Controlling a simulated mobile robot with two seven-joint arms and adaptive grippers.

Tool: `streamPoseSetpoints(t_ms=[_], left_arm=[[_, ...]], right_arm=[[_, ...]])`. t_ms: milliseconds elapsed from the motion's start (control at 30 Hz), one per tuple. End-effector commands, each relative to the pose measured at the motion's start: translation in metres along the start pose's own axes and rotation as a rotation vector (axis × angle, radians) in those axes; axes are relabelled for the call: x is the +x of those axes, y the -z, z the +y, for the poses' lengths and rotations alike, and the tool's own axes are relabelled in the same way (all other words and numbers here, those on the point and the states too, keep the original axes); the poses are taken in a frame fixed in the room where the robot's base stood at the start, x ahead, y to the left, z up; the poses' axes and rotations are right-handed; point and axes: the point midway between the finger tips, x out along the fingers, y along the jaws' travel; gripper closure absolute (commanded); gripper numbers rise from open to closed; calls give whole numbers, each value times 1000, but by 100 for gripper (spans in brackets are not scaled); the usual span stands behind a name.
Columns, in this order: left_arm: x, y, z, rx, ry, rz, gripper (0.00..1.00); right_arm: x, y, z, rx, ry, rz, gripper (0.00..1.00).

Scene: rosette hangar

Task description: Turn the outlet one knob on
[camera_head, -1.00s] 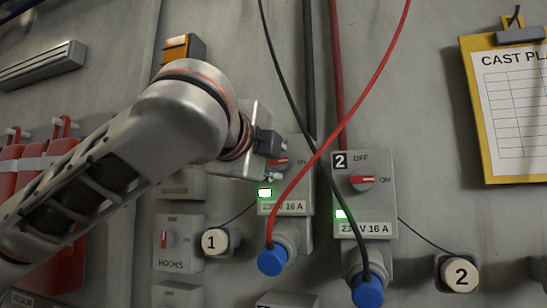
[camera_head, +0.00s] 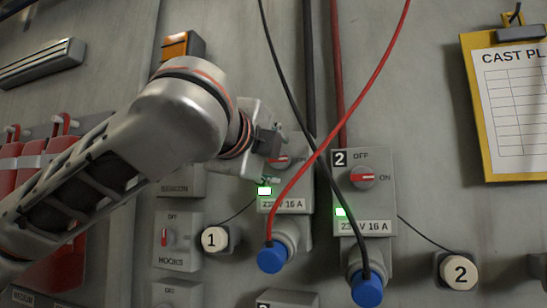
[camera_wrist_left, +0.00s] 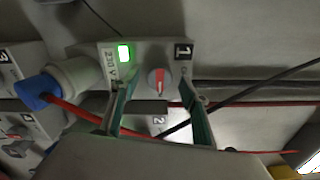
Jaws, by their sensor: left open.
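The outlet one box shows in the head view with its "230 V 16 A" label (camera_head: 283,205) and a lit green lamp (camera_head: 265,191). The visible stripe lies across, towards ON. In the left wrist view the knob (camera_wrist_left: 159,82) lies between the two green-lined fingers of my left gripper (camera_wrist_left: 158,92). The fingers are apart, with gaps beside the knob. The lamp also shows lit green there (camera_wrist_left: 125,52). My right gripper is not in view.
Outlet two (camera_head: 365,190) stands close on the right, its knob (camera_head: 363,177) towards ON. Red (camera_head: 340,138) and black (camera_head: 297,105) cables cross in front. Blue plugs (camera_head: 272,257) hang below. A HOOKS switch (camera_head: 178,240) and a yellow clipboard (camera_head: 477,110) flank the outlets.

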Motion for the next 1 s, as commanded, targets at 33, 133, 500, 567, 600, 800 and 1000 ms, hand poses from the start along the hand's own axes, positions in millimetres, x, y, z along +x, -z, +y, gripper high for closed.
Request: streamPoseSetpoints(t_ms=[33, 133, 500, 567, 600, 800, 1000], left_arm=[[0, 0, 0, -1, 0, 0, 55], [-2, 0, 0, -1, 1, 0, 55], [-62, 0, -2, 3, 4, 0, 55], [-74, -1, -2, 3, 5, -1, 55], [-82, 0, -2, 3, 5, -1, 55], [-110, 0, -1, 2, 3, -1, 55], [-120, 0, 0, 0, 0, -1, 55]], right_arm=[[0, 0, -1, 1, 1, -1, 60], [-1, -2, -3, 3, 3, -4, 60], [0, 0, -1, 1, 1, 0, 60], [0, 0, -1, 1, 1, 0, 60], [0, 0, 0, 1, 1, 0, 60], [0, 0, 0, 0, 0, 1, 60], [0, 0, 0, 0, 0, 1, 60]])
